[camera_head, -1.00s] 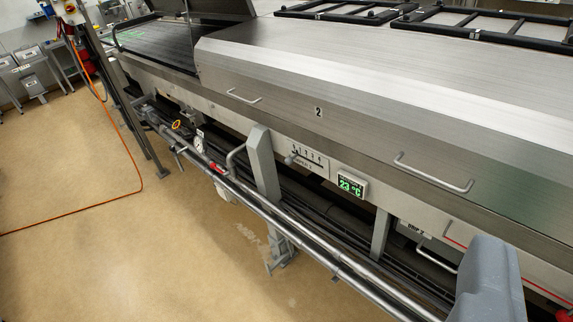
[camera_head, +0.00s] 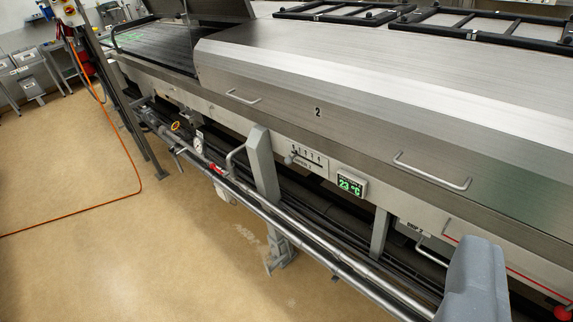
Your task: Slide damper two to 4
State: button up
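The damper two slider is on a light scale plate (camera_head: 308,163) on the front rail of the dryer hood, below the hood panel marked 2. The scale carries small numbers ending in 4 at the right. The damper knob (camera_head: 290,159) is a small grey handle at the left, low end of the scale, well away from the 4. My gripper's fingers do not show. A rounded grey part (camera_head: 476,283) at the lower right may be mine; it is well to the right of and nearer than the damper plate.
A green 23 °C display (camera_head: 351,185) is just right of the plate. A grey upright (camera_head: 263,165) stands left of it, and long pipes (camera_head: 300,232) run in front, below. Handles (camera_head: 432,171) stick out from the hood. The floor at left is open, crossed by an orange hose (camera_head: 100,218).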

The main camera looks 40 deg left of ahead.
aim_at(288, 160)
jog(key=k, duration=1.05)
jog(key=u, duration=0.6)
jog(key=i, duration=2.05)
jog(key=z, duration=0.4)
